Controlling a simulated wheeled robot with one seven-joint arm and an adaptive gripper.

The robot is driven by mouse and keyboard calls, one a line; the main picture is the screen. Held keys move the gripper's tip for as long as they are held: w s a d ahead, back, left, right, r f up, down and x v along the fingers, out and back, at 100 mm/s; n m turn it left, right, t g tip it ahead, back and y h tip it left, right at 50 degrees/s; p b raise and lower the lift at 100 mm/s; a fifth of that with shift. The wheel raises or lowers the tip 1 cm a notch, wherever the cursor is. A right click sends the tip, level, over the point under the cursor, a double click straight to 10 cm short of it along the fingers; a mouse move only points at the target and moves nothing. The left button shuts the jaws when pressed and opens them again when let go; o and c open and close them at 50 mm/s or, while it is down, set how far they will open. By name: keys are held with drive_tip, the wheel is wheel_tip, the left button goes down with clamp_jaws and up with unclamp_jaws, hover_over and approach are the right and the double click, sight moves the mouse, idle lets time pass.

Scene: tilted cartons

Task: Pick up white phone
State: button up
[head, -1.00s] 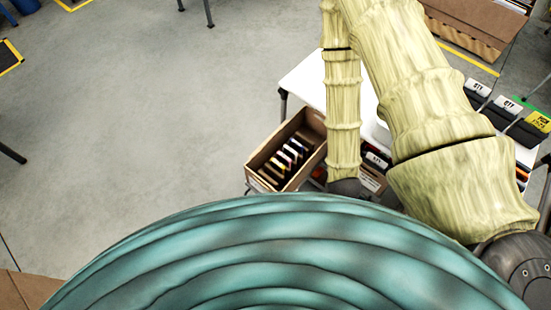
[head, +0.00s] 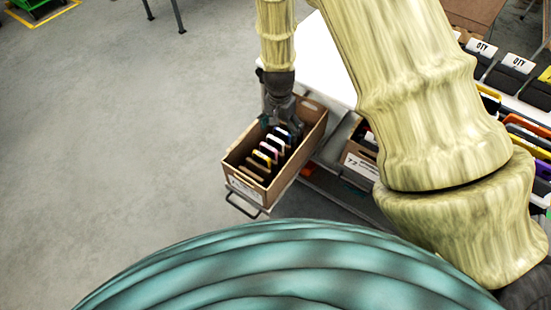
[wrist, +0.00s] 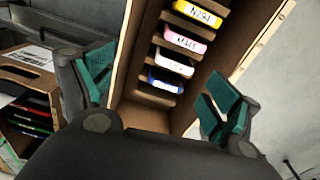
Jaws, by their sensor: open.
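The white phone (wrist: 174,62) stands in a slotted carton (wrist: 128,58), between a pink-edged phone (wrist: 182,40) and a blue-edged phone (wrist: 165,82). In the head view the white phone (head: 276,141) is in the same row, inside the carton (head: 242,186). My gripper (wrist: 160,85) is open, its teal-padded fingers spread to the left and right of the carton's inside in the wrist view. No phone is held between them. In the head view my gripper (head: 280,116) is over the far part of the carton, partly hidden by my wrist.
A yellow-edged phone (wrist: 197,14) stands farther along the row. Another carton (head: 359,158) is to the right, with several black bins (head: 510,72) beyond. A white tabletop (head: 318,62) lies behind the carton.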

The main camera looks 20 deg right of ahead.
drive_tip(key=w+a+r+b, duration=0.1)
drive_tip(key=w, duration=0.2)
hover_over(276, 138)
drive_tip(key=shift+m, duration=0.4)
drive_tip(key=f, duration=0.3)
drive_tip(key=a+f, duration=0.1)
drive_tip(key=f, duration=0.1)
drive_tip(key=shift+s+f+b, duration=0.1)
drive_tip(key=shift+s+b, duration=0.15)
drive_tip(key=shift+b, duration=0.1)
drive_tip(key=shift+w+d+f+b, duration=0.1)
drive_tip(key=shift+d+f+b, duration=0.1)
drive_tip(key=shift+f, duration=1.15)
drive_tip(key=shift+w+d+f+b, duration=0.1)
drive_tip(key=shift+d+f, duration=0.1)
drive_tip(key=shift+f, duration=1.15)
drive_tip(key=c, duration=1)
